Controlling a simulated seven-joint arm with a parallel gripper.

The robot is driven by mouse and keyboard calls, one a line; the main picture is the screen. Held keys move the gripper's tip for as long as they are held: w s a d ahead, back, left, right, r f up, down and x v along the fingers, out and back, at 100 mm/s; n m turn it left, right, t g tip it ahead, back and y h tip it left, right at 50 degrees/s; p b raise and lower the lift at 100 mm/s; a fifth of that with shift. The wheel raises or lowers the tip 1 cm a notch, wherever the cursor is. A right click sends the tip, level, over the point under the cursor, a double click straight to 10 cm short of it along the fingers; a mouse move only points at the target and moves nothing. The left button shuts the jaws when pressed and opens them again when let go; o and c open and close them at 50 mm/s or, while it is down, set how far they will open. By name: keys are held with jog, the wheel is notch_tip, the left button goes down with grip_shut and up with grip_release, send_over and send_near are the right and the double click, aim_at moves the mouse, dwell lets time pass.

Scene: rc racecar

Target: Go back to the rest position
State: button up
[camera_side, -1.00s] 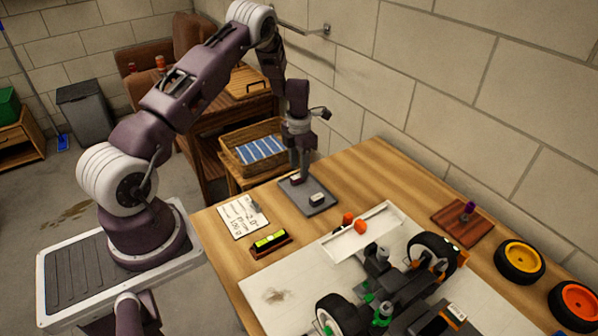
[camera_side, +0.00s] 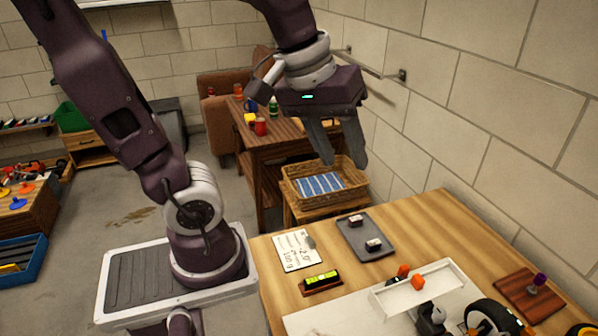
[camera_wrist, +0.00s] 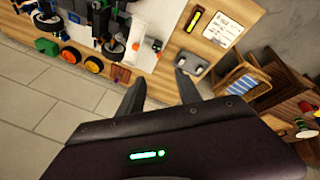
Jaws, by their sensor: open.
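My gripper (camera_side: 340,150) is raised high above the far end of the workbench, near the wall in the side view. Its two fingers point down and stand apart, with nothing between them. In the wrist view my gripper (camera_wrist: 157,92) also shows spread, empty fingers. The grey tray (camera_side: 347,243) lies on the workbench below, with two small dark-and-white blocks on it. The tray (camera_wrist: 197,75) also shows in the wrist view, just beyond the right finger.
The workbench (camera_side: 425,217) holds a note card (camera_side: 296,251), a spirit level (camera_side: 321,282), a white wing (camera_side: 418,287) with orange pieces and the partly cropped car. A wicker basket (camera_side: 350,189) stands behind the bench. The wall (camera_side: 520,110) is at the right. Air around my gripper is clear.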

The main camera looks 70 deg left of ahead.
jog(key=s+d+f+m+t, duration=0.1)
jog(key=s+m, duration=0.6)
jog(key=shift+s+d+f+m, duration=0.15)
jog(key=shift+s+d+m, duration=0.15)
jog(key=shift+s, duration=0.1)
